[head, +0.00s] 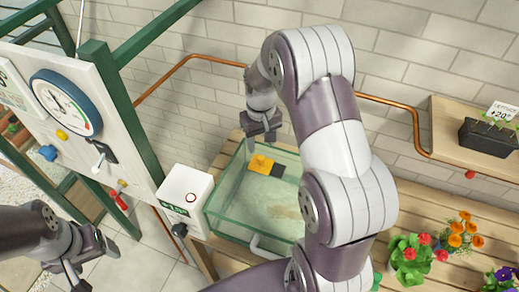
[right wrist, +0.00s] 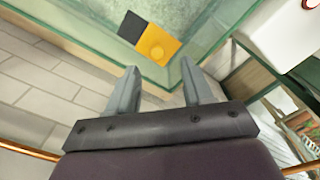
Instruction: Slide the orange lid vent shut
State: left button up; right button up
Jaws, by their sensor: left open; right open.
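The orange lid vent (head: 261,164) is a small square slide with a round knob, on the glass case's lid near its back left corner. A black square, the dark patch (head: 279,170), lies beside it to the right. In the right wrist view the orange vent (right wrist: 158,46) and the dark patch (right wrist: 132,26) lie beyond the fingertips. My right gripper (head: 264,143) is open and empty, just above and behind the vent; contact cannot be told. My left gripper (head: 92,268) is open and empty at the lower left, far from the case.
The glass case (head: 222,221) stands on a wooden bench (head: 410,207). A white box (head: 186,194) with a red-ringed button is close on its left. Potted flowers (head: 410,262) are on the right. A panel with a gauge (head: 66,103) stands at left; a copper pipe (head: 400,103) crosses the brick wall.

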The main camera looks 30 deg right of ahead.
aim_at(262, 157)
jog(key=f, duration=0.2)
jog(key=w+f+p, duration=0.1)
jog(key=f, duration=0.2)
jog(key=w+d+f, duration=0.1)
jog(key=f, duration=0.2)
jog(key=shift+d+p, duration=0.1)
jog(key=shift+p, duration=0.2)
jog(key=shift+s+f, duration=0.1)
jog(key=shift+s, duration=0.15)
jog(key=shift+s+a, duration=0.3)
jog(key=shift+s, duration=0.05)
jog(key=shift+w, duration=0.1)
jog(key=shift+w+d, duration=0.1)
jog(key=shift+d, duration=0.05)
jog(key=c, duration=0.5)
jog(key=shift+w+f, duration=0.1)
grip_shut()
pick_arm(q)
jog(key=shift+w+d+r, duration=0.25)
jog(key=shift+w+r, duration=0.15)
jog(key=shift+r, duration=0.1)
jog(key=shift+w+d+r, duration=0.2)
jog(key=shift+w+r, duration=0.15)
jog(key=shift+r, duration=0.15)
